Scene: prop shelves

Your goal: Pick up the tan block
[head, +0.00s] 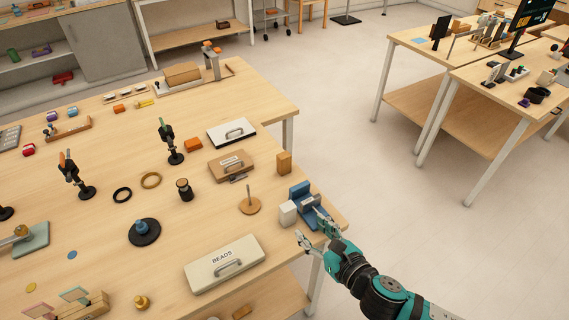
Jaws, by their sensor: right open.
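A tan block (284,162) stands upright near the right edge of the wooden table, behind a blue vise-like fixture (301,191). My right gripper (313,233) comes in from the lower right. It is open, with its fingers at the table's right edge, in front of the blue fixture and apart from the tan block. Nothing shows between its fingers. My left gripper is out of view.
A white block (288,213) stands beside the blue fixture. A peg on a round wooden base (249,204), a tan lidded box (232,166) and the white BEADS box (224,264) are to the left. Open floor lies right of the table.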

